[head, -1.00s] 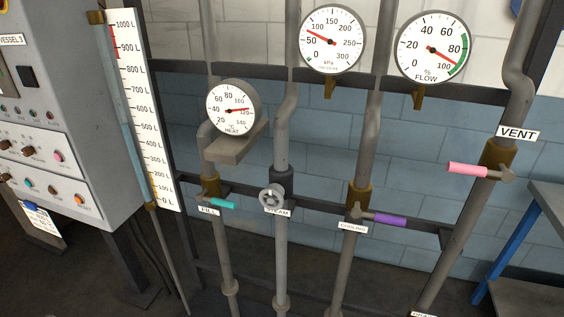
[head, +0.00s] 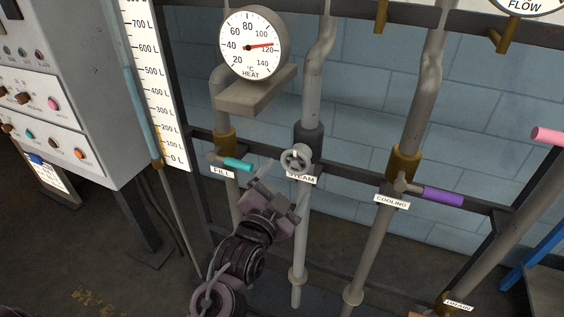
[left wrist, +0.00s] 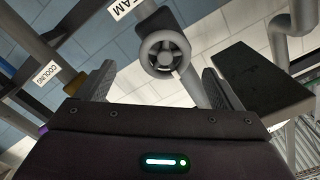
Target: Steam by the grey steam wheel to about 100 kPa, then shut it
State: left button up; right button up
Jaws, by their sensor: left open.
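The grey steam wheel (head: 296,157) sits on the middle pipe by the STEAM label (head: 301,178). My left gripper (head: 276,192) is open and empty, just below and left of the wheel in the head view. In the left wrist view the wheel (left wrist: 165,53) is ahead of the gap between the two open fingers (left wrist: 160,84); I see no contact. The kPa gauge is outside the head view now.
The teal FILL handle (head: 238,164) is close to my left gripper, on its left. The purple COOLING handle (head: 443,197) is to the right. A heat gauge (head: 252,45) reads about 115 °C above a grey shelf (head: 254,90).

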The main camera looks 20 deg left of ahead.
aim_at(295, 164)
pick_arm(q)
jog(key=shift+w+r+p, duration=0.2)
jog(key=shift+w+r, duration=0.15)
jog(key=shift+w, duration=0.25)
jog(key=shift+w+r+p, duration=0.2)
jog(key=shift+w+r, duration=0.15)
jog(key=shift+w, duration=0.2)
jog(key=w, duration=0.4)
jog(key=shift+d+f+p, duration=0.1)
jog(key=shift+f+p, duration=0.05)
jog(key=shift+p, duration=0.2)
jog(key=shift+w, duration=0.55)
jog(key=shift+f, duration=0.1)
pick_arm(e)
jog(key=shift+s+d+r, duration=0.25)
jog(key=shift+d+r, duration=0.2)
jog(key=shift+r, duration=0.35)
pick_arm(q)
jog(key=c, duration=1)
pick_arm(e)
jog(key=shift+a, duration=0.3)
